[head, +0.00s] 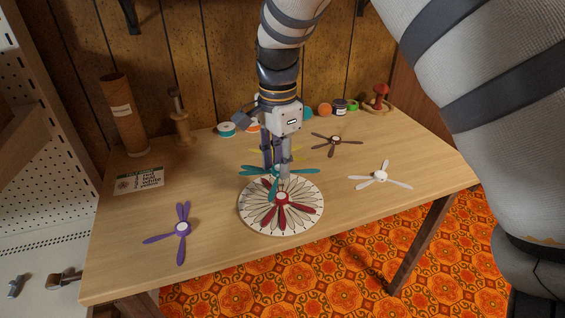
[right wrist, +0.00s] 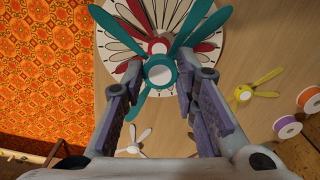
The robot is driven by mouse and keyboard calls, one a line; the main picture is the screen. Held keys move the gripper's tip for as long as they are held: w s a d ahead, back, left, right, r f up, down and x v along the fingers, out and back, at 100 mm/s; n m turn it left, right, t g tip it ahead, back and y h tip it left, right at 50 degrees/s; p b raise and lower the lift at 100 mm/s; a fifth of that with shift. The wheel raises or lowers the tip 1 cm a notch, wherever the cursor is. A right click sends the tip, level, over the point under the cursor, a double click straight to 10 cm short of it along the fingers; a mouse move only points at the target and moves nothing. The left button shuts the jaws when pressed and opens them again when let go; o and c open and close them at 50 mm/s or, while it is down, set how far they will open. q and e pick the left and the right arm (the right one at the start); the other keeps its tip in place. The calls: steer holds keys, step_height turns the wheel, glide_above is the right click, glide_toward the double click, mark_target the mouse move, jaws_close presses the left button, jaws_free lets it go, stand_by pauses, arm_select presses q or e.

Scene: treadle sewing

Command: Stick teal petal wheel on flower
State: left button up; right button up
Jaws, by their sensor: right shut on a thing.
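The flower (head: 246,209) is a round pale disc with outlined petals and tick marks at the rim, lying on the table. A red petal wheel (head: 281,197) lies on it; it also shows in the right wrist view (right wrist: 158,47). My right gripper (head: 279,173) points down over the disc's far part and is shut on the teal petal wheel (head: 273,190). In the right wrist view the teal hub (right wrist: 160,72) sits between the fingertips, and its petals overlap the disc and red wheel. I cannot tell whether it touches the disc. My left gripper is not in view.
A purple wheel (head: 182,229), white wheel (head: 380,177), dark brown wheel (head: 336,140) and yellow wheel (right wrist: 244,93) lie around the disc.

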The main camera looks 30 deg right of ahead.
steer(key=b, duration=0.1)
glide_above(280, 196)
step_height(280, 196, down, 5)
steer(key=shift+r, duration=0.2)
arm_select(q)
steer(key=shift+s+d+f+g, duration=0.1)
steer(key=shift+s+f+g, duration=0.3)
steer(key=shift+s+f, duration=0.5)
arm_select(e)
steer(key=shift+f, duration=0.55)
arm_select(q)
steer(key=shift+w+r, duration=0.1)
arm_select(e)
steer(key=shift+f, duration=0.6)
steer(key=o, duration=0.9)
step_height(280, 196, up, 12)
steer(key=shift+r, duration=0.1)
